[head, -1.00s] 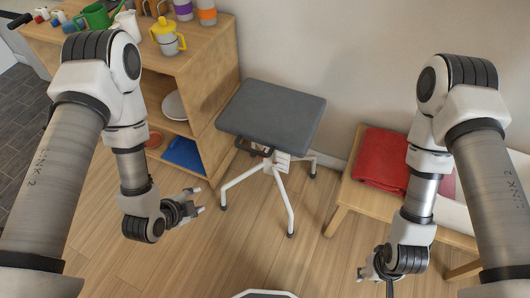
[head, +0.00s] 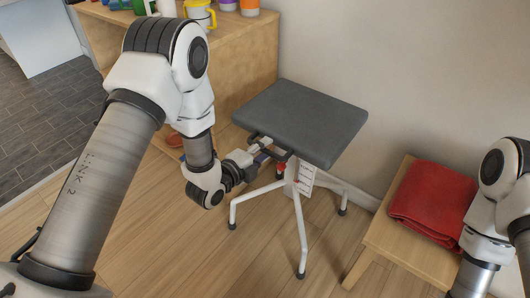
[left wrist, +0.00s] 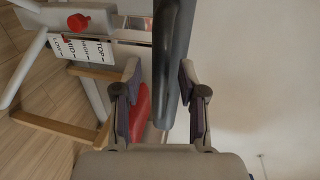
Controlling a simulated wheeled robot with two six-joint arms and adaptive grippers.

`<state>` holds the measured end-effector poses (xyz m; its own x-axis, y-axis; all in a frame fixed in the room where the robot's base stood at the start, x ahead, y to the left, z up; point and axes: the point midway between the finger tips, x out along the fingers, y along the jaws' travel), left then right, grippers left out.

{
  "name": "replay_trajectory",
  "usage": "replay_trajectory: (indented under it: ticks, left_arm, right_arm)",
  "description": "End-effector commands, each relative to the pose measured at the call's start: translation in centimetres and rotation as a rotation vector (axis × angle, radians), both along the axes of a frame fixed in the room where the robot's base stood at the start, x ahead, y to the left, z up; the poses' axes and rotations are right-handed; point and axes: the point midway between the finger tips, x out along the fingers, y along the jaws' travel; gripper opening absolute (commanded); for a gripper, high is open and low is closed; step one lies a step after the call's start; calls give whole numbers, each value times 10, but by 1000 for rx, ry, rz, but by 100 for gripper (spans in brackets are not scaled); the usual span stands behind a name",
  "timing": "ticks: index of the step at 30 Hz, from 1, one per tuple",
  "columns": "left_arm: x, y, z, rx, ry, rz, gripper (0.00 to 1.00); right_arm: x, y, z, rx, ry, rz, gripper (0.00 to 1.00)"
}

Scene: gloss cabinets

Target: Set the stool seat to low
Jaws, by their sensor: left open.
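The stool has a dark grey square seat (head: 300,120) on a white column with splayed legs. The seat shows edge-on in the left wrist view (left wrist: 172,60). A white label (head: 306,178) hangs by the column; in the left wrist view (left wrist: 85,48) it reads LOW, MID, HIGH, TOP. A red knob (left wrist: 78,22) is beside it, also in the head view (head: 281,168). My left gripper (head: 264,152) is open at the seat's near-left edge. In the left wrist view its fingers (left wrist: 160,100) lie on either side of the seat slab, without visible grip. My right gripper is out of frame.
A wooden bench (head: 385,245) with a folded red towel (head: 432,205) stands right of the stool. A wooden cabinet (head: 240,65) with cups on top is behind left. The wall is close behind the stool. Floor in front is clear.

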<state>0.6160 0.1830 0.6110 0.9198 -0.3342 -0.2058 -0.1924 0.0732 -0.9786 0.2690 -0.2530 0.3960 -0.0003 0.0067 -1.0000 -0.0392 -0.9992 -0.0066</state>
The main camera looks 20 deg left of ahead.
Motion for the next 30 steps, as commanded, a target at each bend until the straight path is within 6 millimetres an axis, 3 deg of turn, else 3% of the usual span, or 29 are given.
replay_trajectory:
  ticks: [9,12,13,20,27,30]
  left_arm:
    - [8,-3,-2,-1,2,0,41]
    - [8,-3,-2,-1,2,0,6]
    - [8,-3,-2,-1,2,0,0]
    - [7,-3,-6,-1,2,0,0]
    - [7,-3,-44,0,4,0,0]
    - [7,-3,-47,1,5,0,0]
  right_arm:
    - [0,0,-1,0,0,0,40]
    - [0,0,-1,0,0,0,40]
    - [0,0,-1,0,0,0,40]
    - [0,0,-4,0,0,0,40]
    - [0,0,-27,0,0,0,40]
    - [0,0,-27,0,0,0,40]
